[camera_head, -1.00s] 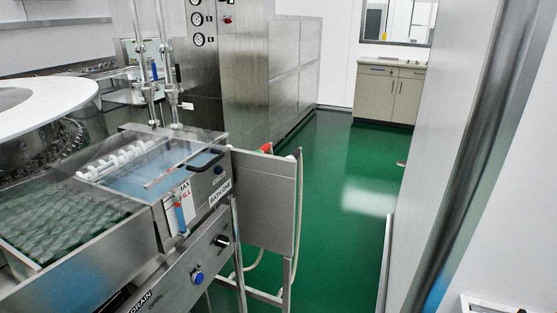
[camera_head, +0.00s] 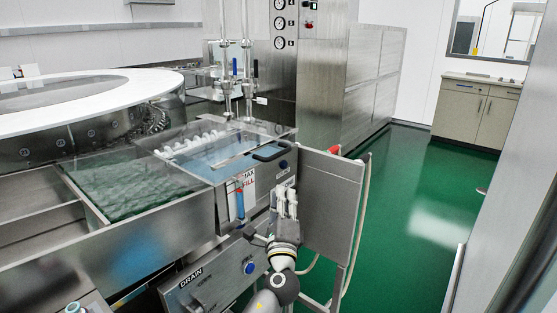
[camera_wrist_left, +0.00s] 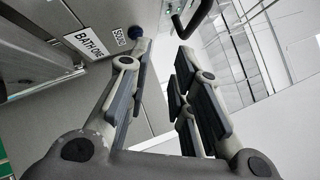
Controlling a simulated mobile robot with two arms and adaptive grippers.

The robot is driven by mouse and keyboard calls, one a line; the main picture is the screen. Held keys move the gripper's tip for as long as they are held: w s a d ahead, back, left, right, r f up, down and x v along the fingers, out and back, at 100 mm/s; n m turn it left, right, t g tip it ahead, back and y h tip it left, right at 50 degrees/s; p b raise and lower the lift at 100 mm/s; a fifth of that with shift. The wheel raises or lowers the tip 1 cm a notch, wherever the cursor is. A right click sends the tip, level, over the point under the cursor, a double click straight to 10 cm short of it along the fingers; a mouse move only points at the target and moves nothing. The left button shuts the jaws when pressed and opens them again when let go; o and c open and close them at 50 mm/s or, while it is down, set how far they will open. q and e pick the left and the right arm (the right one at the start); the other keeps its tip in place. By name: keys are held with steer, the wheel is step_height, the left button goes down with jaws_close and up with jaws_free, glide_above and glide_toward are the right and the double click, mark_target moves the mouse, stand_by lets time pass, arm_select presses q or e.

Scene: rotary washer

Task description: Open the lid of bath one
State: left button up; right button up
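The lid of bath one (camera_head: 225,152) is a clear panel lying flat over the bath, with a black bar handle (camera_head: 271,150) at its front right edge. The handle also shows at the top of the left wrist view (camera_wrist_left: 191,18). My left gripper (camera_head: 288,190) points upward in front of the bath's front panel, below the handle and apart from it. In the left wrist view its fingers (camera_wrist_left: 163,50) are apart with nothing between them. The BATH ONE label (camera_wrist_left: 90,43) is left of the fingers. My right gripper is not in view.
A grey metal side panel (camera_head: 331,205) with a pale hose stands right of the gripper. A neighbouring bath (camera_head: 125,185) with a textured green interior is at left. Vertical pipes (camera_head: 236,60) rise behind the lid. Green floor (camera_head: 420,215) is open at right.

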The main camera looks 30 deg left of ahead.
arm_select(q)
steer(key=y, duration=0.2)
glide_toward(278, 153)
steer(key=shift+h, duration=0.4)
steer(key=p+x, duration=0.2)
steer(key=x, duration=0.6)
steer(key=shift+w+a, duration=0.15)
steer(key=shift+a, duration=0.2)
steer(key=shift+w+a+r, duration=0.15)
steer(key=shift+w+a, duration=0.2)
steer(key=shift+w, duration=0.1)
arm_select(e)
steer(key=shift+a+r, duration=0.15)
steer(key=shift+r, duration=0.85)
arm_select(q)
steer(key=shift+c, duration=0.3)
jaws_close()
